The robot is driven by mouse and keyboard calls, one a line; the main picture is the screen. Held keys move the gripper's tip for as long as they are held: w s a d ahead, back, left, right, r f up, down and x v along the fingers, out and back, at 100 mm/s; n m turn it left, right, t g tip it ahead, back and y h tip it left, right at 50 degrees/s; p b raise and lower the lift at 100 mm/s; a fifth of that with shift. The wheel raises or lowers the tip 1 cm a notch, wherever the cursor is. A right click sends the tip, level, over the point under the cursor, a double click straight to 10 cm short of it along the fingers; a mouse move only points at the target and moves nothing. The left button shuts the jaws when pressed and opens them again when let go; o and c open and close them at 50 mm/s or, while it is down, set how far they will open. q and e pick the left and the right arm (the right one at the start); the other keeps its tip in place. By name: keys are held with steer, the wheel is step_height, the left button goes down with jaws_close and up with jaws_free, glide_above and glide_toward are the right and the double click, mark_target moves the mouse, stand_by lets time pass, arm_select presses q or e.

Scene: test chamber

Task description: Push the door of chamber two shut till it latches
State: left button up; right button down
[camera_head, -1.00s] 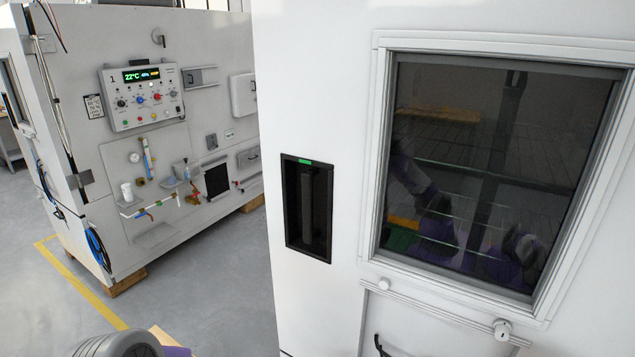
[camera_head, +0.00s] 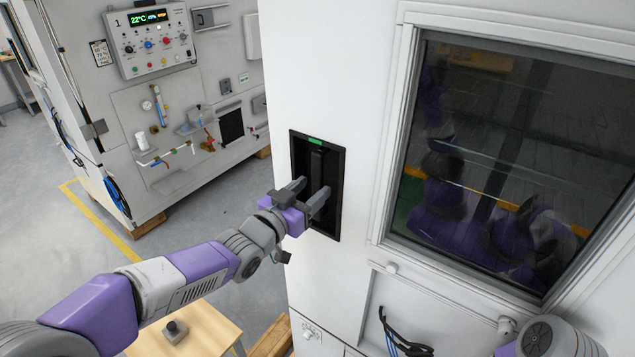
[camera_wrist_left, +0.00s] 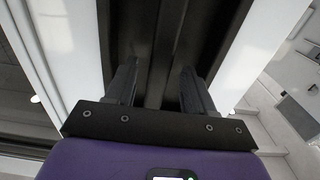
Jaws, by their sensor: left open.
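The near white door (camera_head: 375,60) fills the middle and right of the head view. Its large dark window (camera_head: 510,160) shows racks and reflections of my purple arms. Left of the window is a black recess (camera_head: 334,222) with a green mark on top and an upright handle bar (camera_head: 317,165) inside. My left gripper (camera_head: 311,188) is open at the recess, one finger on each side of the bar. The left wrist view shows the dark bar (camera_wrist_left: 160,55) between the spread fingers (camera_wrist_left: 158,85). Contact is unclear. The door's closing edge and latch are not visible. My right gripper is out of view.
The white chamber marked 1 (camera_head: 215,75), with a control panel (camera_head: 150,40), stands at left behind a grey floor strip with a yellow line (camera_head: 100,219). A wooden table (camera_head: 205,328) with a small dark object (camera_head: 175,330) is below my left arm. Dark cables (camera_head: 405,335) hang below the window.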

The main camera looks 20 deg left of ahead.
mark_target(315, 186)
arm_select(q)
steer(key=shift+x, duration=1.55)
jaws_close()
